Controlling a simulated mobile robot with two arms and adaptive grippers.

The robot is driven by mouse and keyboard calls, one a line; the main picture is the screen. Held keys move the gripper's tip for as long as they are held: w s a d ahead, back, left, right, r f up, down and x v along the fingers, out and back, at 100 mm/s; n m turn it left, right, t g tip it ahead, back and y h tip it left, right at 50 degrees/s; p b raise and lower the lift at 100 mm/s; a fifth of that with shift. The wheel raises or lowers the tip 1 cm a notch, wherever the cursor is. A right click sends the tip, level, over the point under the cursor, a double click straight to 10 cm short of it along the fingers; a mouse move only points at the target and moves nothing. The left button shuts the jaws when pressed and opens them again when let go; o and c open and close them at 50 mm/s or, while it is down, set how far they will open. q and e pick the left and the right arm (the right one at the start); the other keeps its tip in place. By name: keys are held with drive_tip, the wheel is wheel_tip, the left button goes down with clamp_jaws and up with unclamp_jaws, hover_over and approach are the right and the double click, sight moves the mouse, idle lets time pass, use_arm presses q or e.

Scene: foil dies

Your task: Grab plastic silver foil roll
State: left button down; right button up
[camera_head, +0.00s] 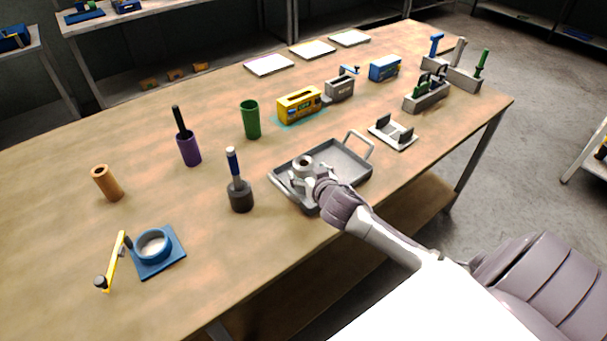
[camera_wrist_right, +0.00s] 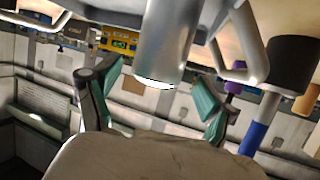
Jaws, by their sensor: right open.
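The silver foil roll (camera_head: 303,162) stands upright in the grey metal tray (camera_head: 347,159), toward its left side. Its hollow top shows in the head view, and my gripper hides its lower part. In the right wrist view the roll (camera_wrist_right: 166,45) is a smooth silver cylinder between the two fingers. My right gripper (camera_head: 306,183) is at the roll, low over the tray. In the right wrist view the gripper (camera_wrist_right: 158,92) is open, with its green-padded fingers apart on either side of the roll. My left gripper is not in view.
A dark holder with a blue-handled tool (camera_head: 239,193) stands just left of the tray. A purple cup (camera_head: 188,148), green cup (camera_head: 250,119) and yellow box (camera_head: 299,105) stand behind it. A grey bracket (camera_head: 393,132) lies to the right. The tray handles stick up at both ends.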

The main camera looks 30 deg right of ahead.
sight(302, 165)
drive_tip(key=shift+x, duration=0.85)
drive_tip(key=shift+w+d+f+p, duration=0.1)
drive_tip(key=shift+w+d+p, duration=0.05)
drive_tip(key=shift+w+p, duration=0.3)
drive_tip(key=x, duration=0.4)
drive_tip(key=shift+w+d+f, duration=0.1)
drive_tip(key=shift+w+f, duration=0.05)
drive_tip(key=shift+f, duration=0.05)
drive_tip(key=shift+r, duration=0.1)
drive_tip(key=shift+c, duration=1)
drive_tip(key=c, duration=1.1)
drive_tip(key=shift+r, duration=0.15)
